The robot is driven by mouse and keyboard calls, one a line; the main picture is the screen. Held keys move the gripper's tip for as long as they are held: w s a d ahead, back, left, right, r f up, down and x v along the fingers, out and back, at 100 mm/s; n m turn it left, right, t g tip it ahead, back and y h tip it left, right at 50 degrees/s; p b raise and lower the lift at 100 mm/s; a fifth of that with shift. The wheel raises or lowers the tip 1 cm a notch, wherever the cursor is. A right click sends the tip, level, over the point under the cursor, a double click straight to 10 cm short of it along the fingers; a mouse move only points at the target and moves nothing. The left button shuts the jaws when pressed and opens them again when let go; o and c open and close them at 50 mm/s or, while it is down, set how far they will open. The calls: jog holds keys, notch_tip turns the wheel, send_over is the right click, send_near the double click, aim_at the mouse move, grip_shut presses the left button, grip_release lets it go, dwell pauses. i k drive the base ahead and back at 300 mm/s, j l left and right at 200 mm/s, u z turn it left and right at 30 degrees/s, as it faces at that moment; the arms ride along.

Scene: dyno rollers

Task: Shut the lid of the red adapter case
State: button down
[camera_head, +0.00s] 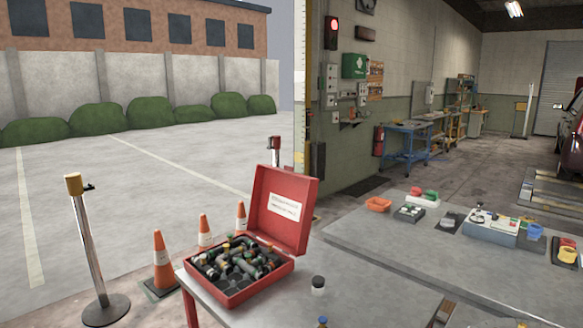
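The red adapter case (229,299) stands on a grey table in the lower middle of the head view. Its lid (293,236) is raised, standing roughly upright at the case's back right side, with a white label on its inner face. Several dark cylindrical adapters with coloured ends (238,262) lie in the case. Nothing visibly stands between the lid and the open case. My gripper is not in this view.
Orange cones (163,262) and a barrier post (88,250) stand on the floor at the left.

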aim_at(282, 203)
jog(key=i+j, duration=0.5)
jog(key=i+j+z, duration=0.15)
jog(key=i+j, duration=0.9)
jog(key=j, duration=0.15)
jog(key=i+j+z, duration=0.1)
jog(key=i+j, duration=0.4)
jog(key=j, duration=0.1)
